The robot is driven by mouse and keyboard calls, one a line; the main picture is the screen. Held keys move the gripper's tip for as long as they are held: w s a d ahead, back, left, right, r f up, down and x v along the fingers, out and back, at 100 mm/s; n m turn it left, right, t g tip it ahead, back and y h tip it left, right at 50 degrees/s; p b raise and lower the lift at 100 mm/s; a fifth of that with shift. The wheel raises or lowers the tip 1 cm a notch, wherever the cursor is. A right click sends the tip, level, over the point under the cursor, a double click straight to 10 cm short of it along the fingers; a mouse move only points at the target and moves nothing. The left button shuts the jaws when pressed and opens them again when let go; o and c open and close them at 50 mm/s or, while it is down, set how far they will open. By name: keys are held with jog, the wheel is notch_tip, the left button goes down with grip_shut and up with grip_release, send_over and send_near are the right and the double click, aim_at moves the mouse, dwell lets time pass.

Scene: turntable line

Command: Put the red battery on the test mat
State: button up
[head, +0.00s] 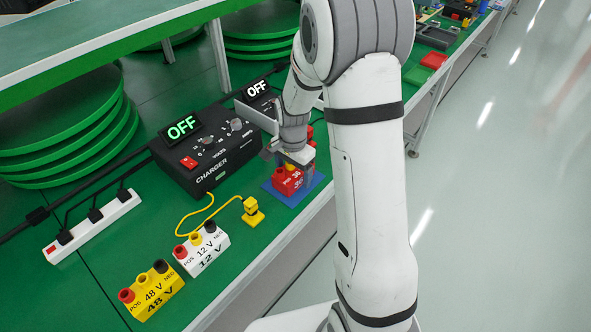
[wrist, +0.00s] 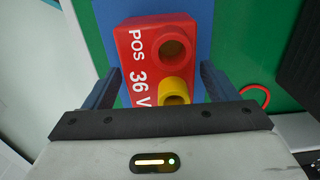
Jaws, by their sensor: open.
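The red battery (head: 287,181), labelled 36 V with a POS mark, sits on the blue test mat (head: 312,190) near the bench's front edge. It also shows in the wrist view (wrist: 141,50), with a red terminal and a yellow terminal, and the blue mat (wrist: 197,14) beneath it. My gripper (wrist: 160,85) is open, with one finger on each side of the battery's near end. In the head view my gripper (head: 293,160) is right over the battery and hides part of it. I cannot tell whether the fingers touch it.
A black charger (head: 205,150) reading OFF stands behind the mat. A yellow connector (head: 252,212) on a yellow cable lies left of it. A white 12 V battery (head: 202,250), a yellow 48 V battery (head: 150,293) and a white power strip (head: 92,226) stand further left.

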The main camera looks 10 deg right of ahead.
notch_tip(320, 180, up, 12)
jog(key=shift+r+p, duration=0.1)
jog(key=shift+p, duration=0.2)
jog(key=s+r+n+t, duration=0.1)
jog(key=s+r+n, duration=0.2)
jog(key=s, duration=0.7)
jog(key=s+r+n+t, duration=0.1)
jog(key=s+r+n, duration=0.2)
jog(key=s+n, duration=0.4)
jog(key=s+d, duration=0.1)
jog(key=s, duration=0.3)
jog(key=shift+r+n, duration=0.35)
jog(key=shift+n, duration=0.05)
notch_tip(320, 180, up, 3)
jog(key=p, duration=0.2)
jog(key=shift+s+t+p, duration=0.15)
jog(key=shift+t+p, duration=0.15)
jog(key=shift+p, duration=0.1)
jog(key=shift+c, duration=0.3)
